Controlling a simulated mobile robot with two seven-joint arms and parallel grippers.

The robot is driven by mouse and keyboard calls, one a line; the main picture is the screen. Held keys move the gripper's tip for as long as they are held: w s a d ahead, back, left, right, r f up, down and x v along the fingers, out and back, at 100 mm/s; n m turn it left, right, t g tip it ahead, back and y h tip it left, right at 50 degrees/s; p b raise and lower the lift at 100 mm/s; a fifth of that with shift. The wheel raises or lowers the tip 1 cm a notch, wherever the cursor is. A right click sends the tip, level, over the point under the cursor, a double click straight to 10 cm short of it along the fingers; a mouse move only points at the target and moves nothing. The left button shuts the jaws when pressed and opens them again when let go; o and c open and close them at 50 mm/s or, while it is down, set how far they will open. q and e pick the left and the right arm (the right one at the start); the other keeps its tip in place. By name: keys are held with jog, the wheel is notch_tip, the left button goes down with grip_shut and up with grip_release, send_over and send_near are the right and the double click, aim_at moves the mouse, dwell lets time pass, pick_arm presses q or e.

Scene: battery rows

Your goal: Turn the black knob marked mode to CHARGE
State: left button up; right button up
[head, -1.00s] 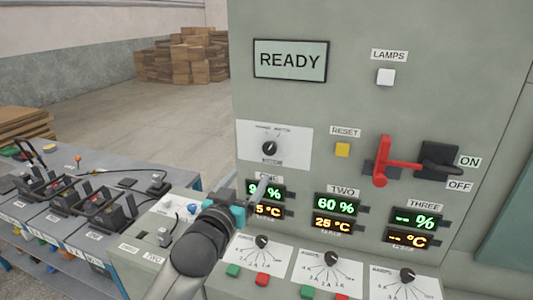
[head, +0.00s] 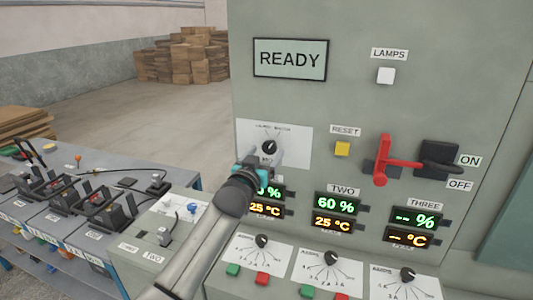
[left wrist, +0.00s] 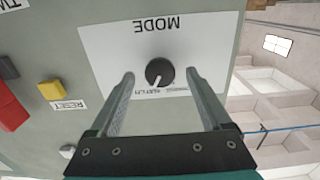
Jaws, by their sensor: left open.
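The black mode knob (head: 268,148) is on a white plate (head: 300,140) on the grey cabinet front. In the left wrist view the knob (left wrist: 159,72) shows upside down under the word MODE. Its white pointer mark slants toward the small position labels, which are too small to read surely. My left gripper (head: 266,158) is open at the plate. In the left wrist view its fingertips (left wrist: 160,74) appear on either side of the knob with gaps; whether they touch the panel cannot be told. My right gripper is not in view.
A yellow RESET button (head: 342,149) and a red lever handle (head: 382,160) are to the right. Lit displays (head: 334,206) and lower dials (head: 331,258) are below. A bench with batteries (head: 90,205) stands at left. The panel above the plate's left is a READY sign (head: 290,59).

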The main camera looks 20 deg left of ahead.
pick_arm(q)
jog(key=shift+w, duration=0.65)
grip_shut()
dwell(0.4)
